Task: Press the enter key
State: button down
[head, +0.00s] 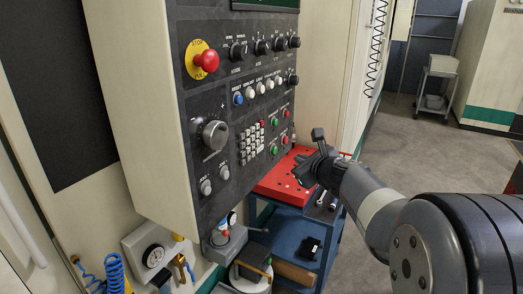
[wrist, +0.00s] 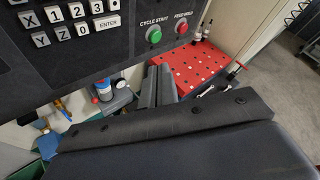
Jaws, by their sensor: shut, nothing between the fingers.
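The enter key (wrist: 107,22) is a wide white key marked ENTER at the lower right of the keypad, near the top of the wrist view. In the head view the white keypad (head: 251,143) sits on the dark control panel (head: 221,105); its labels are too small to read there. My gripper (head: 300,165) is to the right of the panel in the head view, apart from it. In the wrist view my gripper (wrist: 160,70) has its two fingers together and empty, below and to the right of the enter key. No contact with any key shows.
A green cycle start button (wrist: 154,35) and a red feed hold button (wrist: 182,27) lie right of the keypad. A red emergency stop (head: 206,61) is higher up. A red perforated tray (wrist: 190,65) on a blue cart (head: 290,235) stands below.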

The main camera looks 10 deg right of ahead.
aim_at(263, 149)
jog(key=w+a, duration=0.5)
jog(key=a, duration=0.2)
dwell(0.3)
jog(key=shift+w+a, duration=0.15)
jog(key=shift+a, duration=0.05)
dwell(1.8)
jog(key=shift+w+a, duration=0.15)
jog(key=shift+a, duration=0.05)
jog(key=shift+w+a, duration=0.25)
jog(key=shift+a, duration=0.1)
dwell(0.7)
jog(key=shift+d, duration=0.1)
jog(key=shift+s+d, duration=0.5)
jog(key=shift+d, duration=0.05)
jog(key=s+d, duration=0.1)
jog(key=d, duration=0.1)
jog(key=s+d, duration=0.2)
jog(key=shift+d, duration=0.1)
dwell(0.5)
